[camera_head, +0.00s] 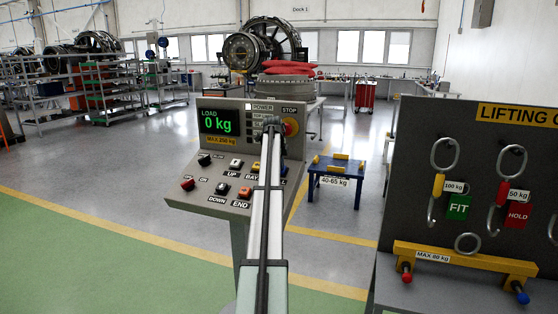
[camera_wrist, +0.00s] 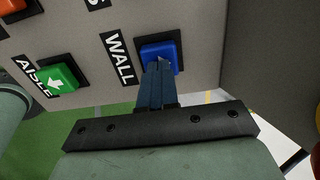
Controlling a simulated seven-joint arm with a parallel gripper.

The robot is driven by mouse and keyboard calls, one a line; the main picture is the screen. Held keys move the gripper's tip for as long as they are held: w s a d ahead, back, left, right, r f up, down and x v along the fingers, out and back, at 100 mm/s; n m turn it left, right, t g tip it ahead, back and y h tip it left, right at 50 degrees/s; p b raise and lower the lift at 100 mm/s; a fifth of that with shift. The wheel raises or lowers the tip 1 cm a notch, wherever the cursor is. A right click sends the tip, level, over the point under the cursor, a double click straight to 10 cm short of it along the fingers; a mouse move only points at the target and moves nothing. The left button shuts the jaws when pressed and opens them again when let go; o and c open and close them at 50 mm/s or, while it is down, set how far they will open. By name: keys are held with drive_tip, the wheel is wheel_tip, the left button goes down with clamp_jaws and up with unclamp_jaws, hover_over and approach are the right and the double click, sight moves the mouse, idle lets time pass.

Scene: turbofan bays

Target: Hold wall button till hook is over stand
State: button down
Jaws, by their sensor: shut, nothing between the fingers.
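The blue button (camera_wrist: 158,50) beside the WALL label (camera_wrist: 118,58) is on the grey control panel, seen in the wrist view. My gripper (camera_wrist: 159,68) is shut and empty, its fingertips at the lower edge of the blue button. I cannot tell whether the button is pressed in. In the head view my arm covers part of the control panel (camera_head: 222,170), and the fingertips are hidden. A blue stand (camera_head: 335,170) with yellow pads and a 40-65 kg label is right of the panel. I cannot make out a crane hook in either view.
The green AISLE button (camera_wrist: 57,78) is left of the WALL button. The panel display (camera_head: 218,122) reads LOAD 0 kg. A red STOP button (camera_head: 291,127) is at top right. A dark lifting board (camera_head: 400,150) with rings and a yellow beam (camera_head: 465,258) stands right.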

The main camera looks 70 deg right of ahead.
drive_tip(key=shift+f, duration=0.15)
drive_tip(key=shift+x, duration=1.1)
drive_tip(key=shift+s+f, duration=0.1)
drive_tip(key=v, duration=1.5)
idle(1.4)
